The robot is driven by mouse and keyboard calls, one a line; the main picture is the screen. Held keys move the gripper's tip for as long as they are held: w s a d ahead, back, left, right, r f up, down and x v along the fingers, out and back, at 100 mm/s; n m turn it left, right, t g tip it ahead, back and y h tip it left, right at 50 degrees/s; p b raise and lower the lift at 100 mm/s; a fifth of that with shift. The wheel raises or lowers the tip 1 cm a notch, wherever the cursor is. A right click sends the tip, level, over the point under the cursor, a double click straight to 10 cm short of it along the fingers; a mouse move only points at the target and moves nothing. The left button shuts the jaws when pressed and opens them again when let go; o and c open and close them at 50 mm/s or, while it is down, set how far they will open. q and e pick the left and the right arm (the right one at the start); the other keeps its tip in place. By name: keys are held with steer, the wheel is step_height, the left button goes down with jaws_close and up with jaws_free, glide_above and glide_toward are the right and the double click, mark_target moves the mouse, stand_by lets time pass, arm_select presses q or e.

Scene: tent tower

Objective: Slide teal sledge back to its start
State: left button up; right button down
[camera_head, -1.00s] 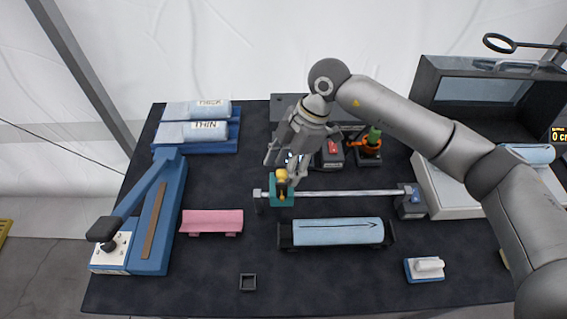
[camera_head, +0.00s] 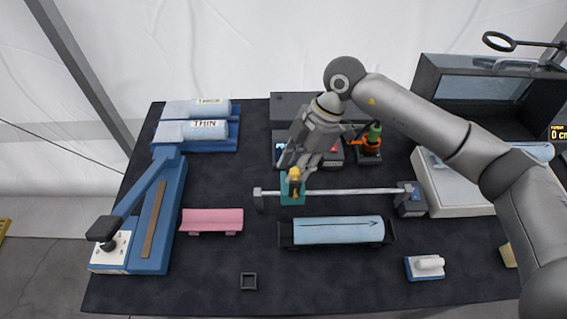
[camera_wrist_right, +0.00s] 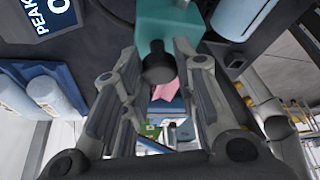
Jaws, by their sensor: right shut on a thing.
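The teal sledge (camera_head: 287,194) sits on a grey rail (camera_head: 350,191), near the rail's left end. My right gripper (camera_head: 296,170) comes down from above and is shut on the sledge's knob. In the right wrist view the teal sledge (camera_wrist_right: 168,22) is at the top, and a dark round knob (camera_wrist_right: 158,65) lies between the two fingers. The exact finger contact is hard to see. My left gripper is not in view.
A blue roll in a dark cradle (camera_head: 283,236) lies in front of the rail. A pink trough (camera_head: 211,220) and a blue lever press (camera_head: 167,220) stand to the left. Dark devices stand behind the rail. The rail right of the sledge is clear up to its end block (camera_head: 411,205).

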steer(key=d+b, duration=0.1)
steer(key=d, duration=2.2)
steer(key=shift+d, duration=0.35)
steer(key=shift+w+r, duration=0.1)
steer(key=c, duration=1.3)
jaws_free()
steer(key=shift+d, duration=0.1)
steer(key=shift+c, duration=0.2)
steer(key=shift+o, duration=0.9)
steer(key=shift+d, duration=0.15)
steer(key=v, duration=1.2)
